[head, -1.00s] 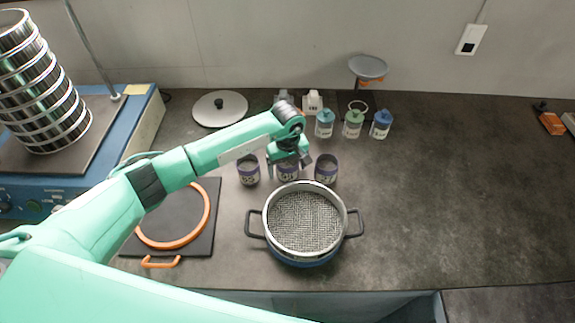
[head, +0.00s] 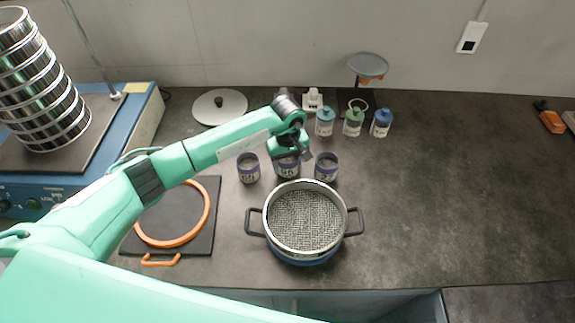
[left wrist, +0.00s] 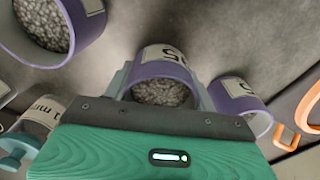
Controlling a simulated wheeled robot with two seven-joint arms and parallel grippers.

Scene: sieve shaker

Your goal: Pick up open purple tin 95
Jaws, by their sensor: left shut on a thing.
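Three open purple tins stand in a row behind the sieve pot in the head view. My left gripper (head: 290,154) is over the middle tin (head: 287,170) and hides part of its rim. In the left wrist view this tin (left wrist: 165,68) sits upright between the two fingers of my left gripper (left wrist: 163,90), which are shut on its sides. Grey grains show inside it; its label is only partly readable. Whether its base is off the bench cannot be told. My right gripper is out of view.
Purple tins stand close by, left (head: 248,168) and right (head: 326,167). The sieve pot (head: 304,222) is just in front. Several capped bottles (head: 353,122) and a grey lid (head: 220,107) are behind. The bench at right (head: 460,190) is clear.

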